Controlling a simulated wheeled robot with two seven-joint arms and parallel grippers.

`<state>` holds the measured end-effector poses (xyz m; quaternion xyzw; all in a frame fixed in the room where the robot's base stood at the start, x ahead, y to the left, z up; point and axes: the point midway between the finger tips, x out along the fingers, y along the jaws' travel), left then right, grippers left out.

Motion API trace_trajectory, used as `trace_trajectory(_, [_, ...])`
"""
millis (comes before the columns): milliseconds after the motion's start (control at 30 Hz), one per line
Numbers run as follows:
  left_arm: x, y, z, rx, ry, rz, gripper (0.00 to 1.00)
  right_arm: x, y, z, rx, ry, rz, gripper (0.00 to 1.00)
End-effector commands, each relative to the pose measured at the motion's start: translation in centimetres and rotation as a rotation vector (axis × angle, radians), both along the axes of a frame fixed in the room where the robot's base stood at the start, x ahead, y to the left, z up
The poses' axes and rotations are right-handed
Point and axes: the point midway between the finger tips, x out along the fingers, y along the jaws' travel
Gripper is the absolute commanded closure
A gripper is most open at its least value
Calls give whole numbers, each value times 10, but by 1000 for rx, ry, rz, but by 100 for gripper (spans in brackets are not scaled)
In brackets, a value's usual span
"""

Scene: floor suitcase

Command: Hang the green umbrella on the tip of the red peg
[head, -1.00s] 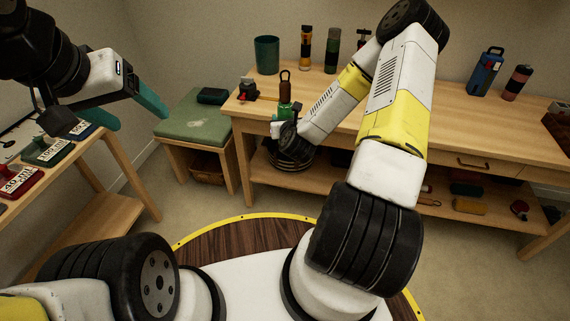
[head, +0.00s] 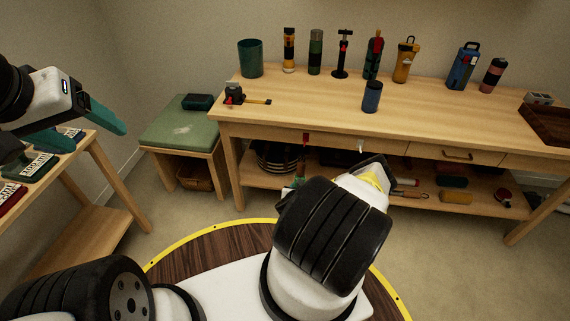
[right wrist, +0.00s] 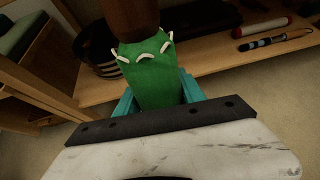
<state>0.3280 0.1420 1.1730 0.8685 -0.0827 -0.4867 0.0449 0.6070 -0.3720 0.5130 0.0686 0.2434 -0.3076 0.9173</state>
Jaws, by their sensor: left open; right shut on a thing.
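In the right wrist view my right gripper (right wrist: 157,88) is shut on the green umbrella (right wrist: 148,68), with a teal finger on each side of it. The umbrella's brown handle (right wrist: 130,18) runs up out of the top edge. In the head view my right arm's dark joint hides most of the gripper; a little green of the umbrella (head: 297,182) shows left of it. A small red piece, seemingly the red peg (head: 306,138), shows at the workbench's front; its tip is unclear. My left gripper (head: 97,138) is open and empty at the left.
A green stool (head: 180,125) stands at left; the floor between is free.

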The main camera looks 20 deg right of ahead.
Motion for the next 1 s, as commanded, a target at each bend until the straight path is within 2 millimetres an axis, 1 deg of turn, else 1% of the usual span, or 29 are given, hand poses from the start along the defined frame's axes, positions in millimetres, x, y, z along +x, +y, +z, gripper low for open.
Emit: trace_trajectory(1000, [0, 0, 0, 0, 0, 0, 29, 50, -30, -4, -1, -2, 1, 100])
